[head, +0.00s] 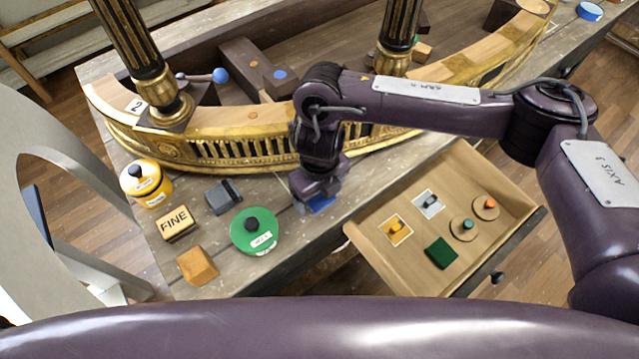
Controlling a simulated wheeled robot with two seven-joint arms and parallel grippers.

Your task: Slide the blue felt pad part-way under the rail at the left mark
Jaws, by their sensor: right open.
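A blue felt pad (322,203) lies on the grey workbench, in front of the curved gilt rail (225,150). Only part of the pad shows; my right gripper (308,201) covers the rest. This gripper points down at the pad's left side and is open; its fingertips are partly hidden, and I cannot tell whether they touch the pad. The pad's visible part is apart from the rail. A white card with a "2" (136,106) is at the rail's left end; I cannot tell whether it is the left mark. My left gripper is out of view.
An open drawer (370,262) with small parts juts out at right. Gilt columns rise from the rail.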

